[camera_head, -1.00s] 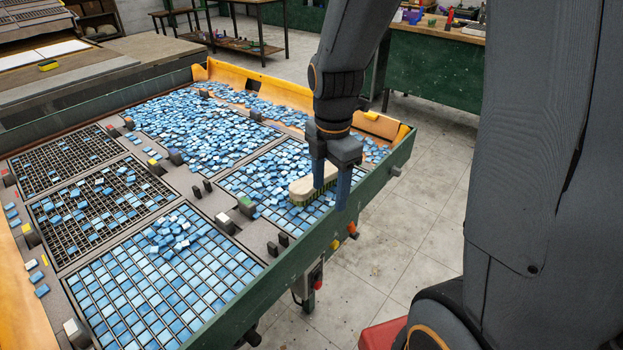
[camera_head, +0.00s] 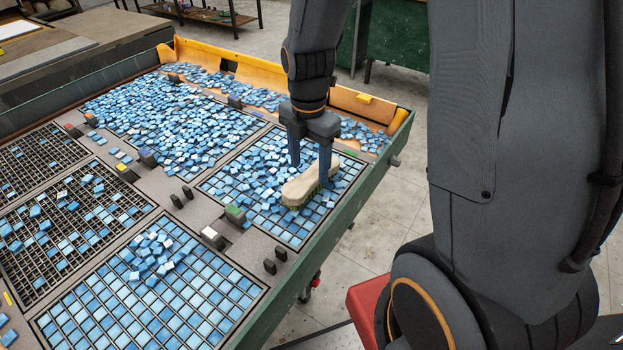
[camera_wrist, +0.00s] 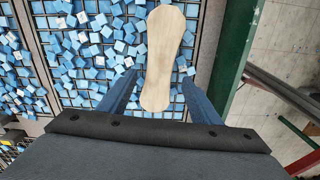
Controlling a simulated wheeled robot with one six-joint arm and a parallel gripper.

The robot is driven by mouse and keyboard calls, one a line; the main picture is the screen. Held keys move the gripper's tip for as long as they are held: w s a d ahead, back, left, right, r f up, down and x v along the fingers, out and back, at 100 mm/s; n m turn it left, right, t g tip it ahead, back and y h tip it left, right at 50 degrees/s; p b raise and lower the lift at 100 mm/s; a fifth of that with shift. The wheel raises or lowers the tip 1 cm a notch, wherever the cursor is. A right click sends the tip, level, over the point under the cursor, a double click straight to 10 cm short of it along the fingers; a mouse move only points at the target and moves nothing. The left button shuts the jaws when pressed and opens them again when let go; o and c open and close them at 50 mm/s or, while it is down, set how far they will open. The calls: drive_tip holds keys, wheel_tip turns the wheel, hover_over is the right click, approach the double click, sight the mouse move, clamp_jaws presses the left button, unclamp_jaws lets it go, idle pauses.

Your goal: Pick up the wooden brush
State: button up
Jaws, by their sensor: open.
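The wooden brush (camera_head: 303,188) has a pale wooden back and greenish bristles underneath. It lies bristles down on blue tiles in the right-hand grid, near the table's green edge. In the wrist view the brush (camera_wrist: 160,60) runs lengthwise up the picture, its near end between my fingers. My gripper (camera_head: 309,172) is open, fingers pointing down, at the far end of the brush. In the wrist view my gripper (camera_wrist: 162,85) has one blue finger on each side, with gaps to the wood. I cannot tell the exact height of the fingertips.
Loose blue tiles (camera_head: 180,120) cover the table around the brush. The green side wall (camera_head: 340,205) runs close on the right, with floor beyond. Small dark and coloured blocks (camera_head: 235,215) stand on the dividers between grids. An orange trough (camera_head: 260,80) lines the back.

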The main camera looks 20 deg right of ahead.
sight(309, 176)
drive_tip(key=shift+w+d+f+p, duration=0.15)
drive_tip(key=shift+f+p, duration=0.45)
drive_tip(key=shift+f, duration=1.75)
drive_tip(key=shift+c, duration=0.5)
drive_tip(key=c, duration=1.1)
drive_tip(key=shift+r, duration=0.1)
wheel_tip(309, 176, up, 10)
drive_tip(key=shift+f+b, duration=0.1)
drive_tip(key=shift+b, duration=0.75)
